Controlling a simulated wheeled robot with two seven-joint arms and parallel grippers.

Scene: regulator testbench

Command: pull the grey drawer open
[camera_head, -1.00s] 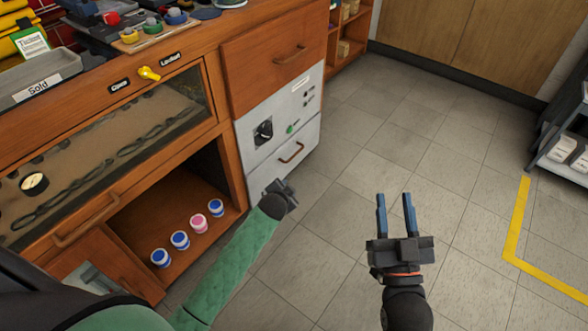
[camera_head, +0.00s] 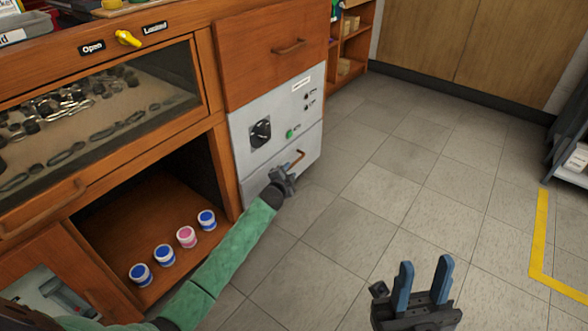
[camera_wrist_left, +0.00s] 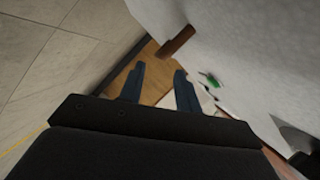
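The grey drawer (camera_head: 311,150) is the lower front of the grey panel on the bench and looks shut. Its brown bar handle (camera_head: 298,158) sticks out from it. My left gripper (camera_head: 287,169) is right by the handle, partly covering the drawer front. In the left wrist view its two fingers (camera_wrist_left: 159,70) are apart, with nothing seen between them. The brown handle (camera_wrist_left: 177,42) shows just past the fingertips, near the pale drawer face. I cannot tell whether they touch. My right gripper (camera_head: 425,262) is open and empty over the floor at bottom right.
Above the drawer are a black knob (camera_head: 260,133) and a green button (camera_head: 289,134). A wooden drawer (camera_head: 270,55) sits above the panel. Several small tubs (camera_head: 187,237) stand in the open compartment at left. The tiled floor (camera_head: 400,170) before the bench is clear.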

